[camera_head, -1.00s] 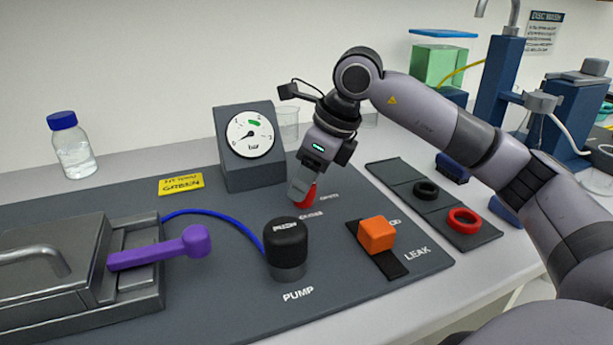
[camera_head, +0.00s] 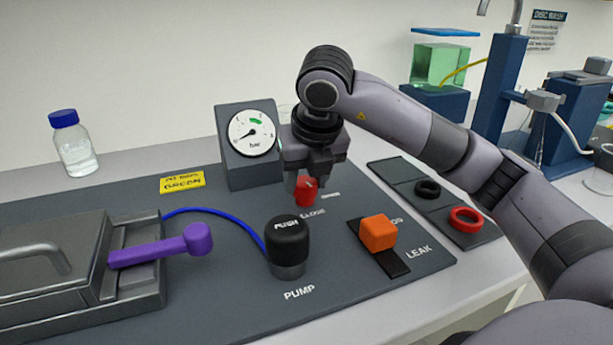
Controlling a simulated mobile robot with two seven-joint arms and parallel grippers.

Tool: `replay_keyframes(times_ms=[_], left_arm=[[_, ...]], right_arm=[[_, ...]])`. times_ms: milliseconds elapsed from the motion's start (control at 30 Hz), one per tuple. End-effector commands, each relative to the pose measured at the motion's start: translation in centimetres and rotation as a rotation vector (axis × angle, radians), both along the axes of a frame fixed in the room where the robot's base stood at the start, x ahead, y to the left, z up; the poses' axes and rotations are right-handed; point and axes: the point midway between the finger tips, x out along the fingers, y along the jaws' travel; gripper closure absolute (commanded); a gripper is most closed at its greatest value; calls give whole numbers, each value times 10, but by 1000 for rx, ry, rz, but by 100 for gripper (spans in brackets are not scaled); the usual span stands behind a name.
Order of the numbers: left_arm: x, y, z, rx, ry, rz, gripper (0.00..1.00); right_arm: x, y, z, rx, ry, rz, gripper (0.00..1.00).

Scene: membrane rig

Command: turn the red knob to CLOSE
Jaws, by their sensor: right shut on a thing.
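The red knob (camera_head: 306,192) stands on the dark rig panel behind the black pump button. The word CLOSE (camera_head: 313,212) is printed on the panel just in front of it, and a second, small label lies to its right. My right gripper (camera_head: 307,182) points down from above and is shut on the red knob. The fingers partly cover the knob's top, so its exact pointing direction is hard to tell. My left gripper is not in view.
The black pump button (camera_head: 288,243) stands close in front of the knob, and the orange block (camera_head: 377,233) sits to the right by LEAK. The pressure gauge (camera_head: 250,140) stands behind left. A purple-handled lever (camera_head: 165,248) is at left. Black and red rings (camera_head: 466,219) lie at right.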

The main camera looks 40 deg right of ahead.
Motion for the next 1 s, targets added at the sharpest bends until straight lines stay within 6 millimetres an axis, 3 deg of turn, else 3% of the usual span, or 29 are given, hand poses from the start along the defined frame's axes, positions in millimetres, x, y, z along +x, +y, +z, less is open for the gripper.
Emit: replay_keyframes(times_ms=[333, 900, 933, 1000], left_arm=[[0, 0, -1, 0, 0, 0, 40], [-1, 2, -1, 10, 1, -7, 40], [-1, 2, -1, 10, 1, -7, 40], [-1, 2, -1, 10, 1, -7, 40]], right_arm=[[0, 1, 1, 1, 0, -153, 85], [0, 1, 0, 2, 0, -186, 85], [0, 1, 0, 2, 0, -186, 51], [0, 1, 0, 2, 0, -186, 29]])
